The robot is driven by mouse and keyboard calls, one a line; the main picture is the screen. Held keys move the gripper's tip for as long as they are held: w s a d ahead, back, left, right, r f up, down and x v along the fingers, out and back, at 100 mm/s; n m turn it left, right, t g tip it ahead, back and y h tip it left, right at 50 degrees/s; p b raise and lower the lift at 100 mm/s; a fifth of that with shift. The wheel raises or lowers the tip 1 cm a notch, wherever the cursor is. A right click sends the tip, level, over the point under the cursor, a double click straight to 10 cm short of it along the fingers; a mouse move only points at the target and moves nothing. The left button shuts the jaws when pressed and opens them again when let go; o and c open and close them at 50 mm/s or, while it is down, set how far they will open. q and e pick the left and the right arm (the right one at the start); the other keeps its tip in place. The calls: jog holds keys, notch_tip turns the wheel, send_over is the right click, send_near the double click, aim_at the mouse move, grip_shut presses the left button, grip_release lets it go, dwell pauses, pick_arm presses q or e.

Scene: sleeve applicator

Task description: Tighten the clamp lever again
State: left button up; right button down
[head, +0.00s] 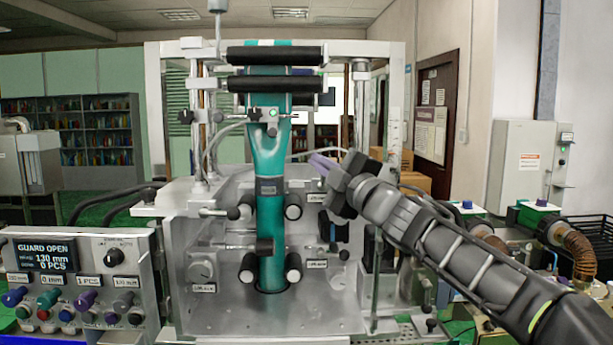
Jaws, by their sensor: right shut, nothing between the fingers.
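My right gripper (318,160) reaches in from the right, in front of the machine. Its slim purple fingers point left, are closed together and hold nothing. They lie just right of the teal sleeve film (268,150), at mid height; I cannot tell if they touch any part. A lever with a black knob (235,213) sticks out left of the film. My left gripper is not in view.
Two black rollers (275,56) sit at the top of the frame. Several small rollers (294,213) flank the film. The control box display (45,255) at the left reads GUARD OPEN, 130 mm, 0 PCS. A metal frame post (396,110) stands behind my right arm.

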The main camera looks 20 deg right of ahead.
jog(key=shift+s+d+f+p, duration=0.15)
jog(key=shift+d+p, duration=0.4)
jog(key=shift+d, duration=0.65)
jog(key=shift+s+d+f, duration=0.1)
jog(key=shift+d, duration=0.1)
notch_tip(320, 180, up, 10)
jog(key=p, duration=0.6)
jog(key=shift+p, duration=0.4)
